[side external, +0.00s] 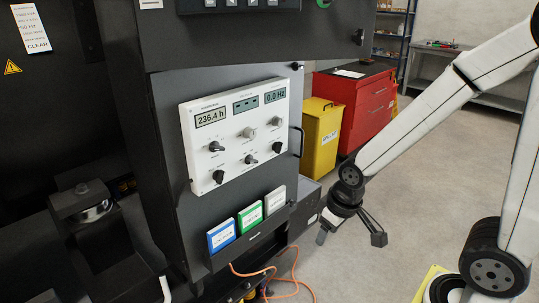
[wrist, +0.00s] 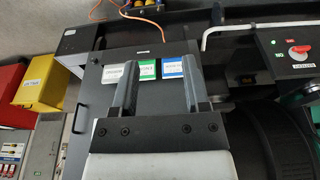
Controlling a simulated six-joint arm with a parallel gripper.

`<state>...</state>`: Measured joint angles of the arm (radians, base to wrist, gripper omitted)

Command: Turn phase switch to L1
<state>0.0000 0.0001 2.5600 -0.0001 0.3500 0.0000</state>
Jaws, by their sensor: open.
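A white control panel (side external: 235,130) is on the dark cabinet in the side view. It has three displays across the top, the left one reading 236.4 h and the right one 0.0 Hz. Several black and pale rotary knobs sit below. Their labels are too small to read, so I cannot tell which is the phase switch or where it points. My gripper (side external: 351,233) is open and empty, to the right of the panel and lower, apart from it. Its two fingers also show in the wrist view (wrist: 160,60). I cannot make out the panel's knobs there.
Blue (side external: 222,235), green (side external: 250,217) and white (side external: 275,201) labelled booklets stand in a holder below the panel. An orange cable (side external: 295,282) lies on the floor. A yellow bin (side external: 321,138) and red cabinet (side external: 362,105) stand behind. Open floor surrounds my gripper.

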